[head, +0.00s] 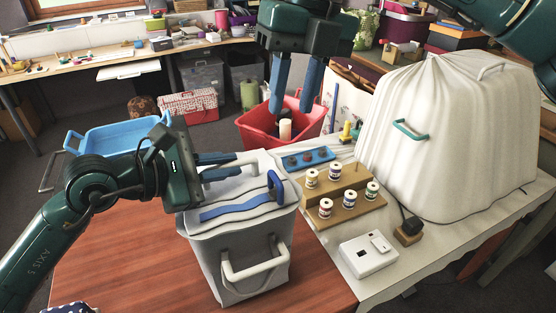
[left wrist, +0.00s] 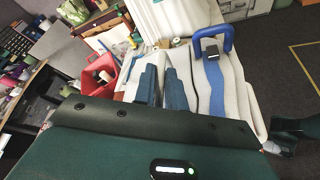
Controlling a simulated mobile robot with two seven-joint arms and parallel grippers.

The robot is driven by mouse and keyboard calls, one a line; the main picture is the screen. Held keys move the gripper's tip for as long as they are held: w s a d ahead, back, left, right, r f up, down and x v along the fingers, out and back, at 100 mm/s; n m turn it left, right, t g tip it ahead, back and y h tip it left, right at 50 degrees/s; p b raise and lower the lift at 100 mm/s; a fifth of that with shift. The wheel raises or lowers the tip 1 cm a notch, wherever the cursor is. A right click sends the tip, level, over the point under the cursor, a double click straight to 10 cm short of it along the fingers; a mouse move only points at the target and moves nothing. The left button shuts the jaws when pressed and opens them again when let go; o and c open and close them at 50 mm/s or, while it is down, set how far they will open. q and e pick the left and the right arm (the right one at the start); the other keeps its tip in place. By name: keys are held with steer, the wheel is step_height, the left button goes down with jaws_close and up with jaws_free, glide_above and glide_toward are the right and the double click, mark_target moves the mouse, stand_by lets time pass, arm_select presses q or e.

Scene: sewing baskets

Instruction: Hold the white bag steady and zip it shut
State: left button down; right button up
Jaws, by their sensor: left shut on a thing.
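The white bag (head: 212,262) stands upright on the wooden table, with a white loop handle (head: 256,268) on its front. A blue zip strip (head: 235,207) runs across its top, also seen in the left wrist view (left wrist: 217,90). The blue zip pull loop (head: 275,187) stands up at the strip's right end. My left gripper (head: 232,166) is shut on a white part at the bag's far top edge, apparently its back handle; its fingers (left wrist: 162,88) partly hide the hold. My right gripper (head: 293,108) is open and empty, beyond and above the bag.
A red basket (head: 255,133) is below my right gripper. Right of the bag are a wooden spool rack (head: 345,213), a blue tray (head: 318,163) and a white box (head: 362,262). A large white covered bundle (head: 450,150) fills the right. The wood in front-left is clear.

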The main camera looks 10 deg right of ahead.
mark_target(275, 174)
steer(key=f, duration=0.3)
steer(key=a+f, duration=0.1)
steer(key=f, duration=0.3)
steer(key=a+f, duration=0.1)
steer(key=f, duration=0.3)
steer(key=shift+s+a, duration=0.1)
steer(key=shift+s, duration=0.25)
jaws_close()
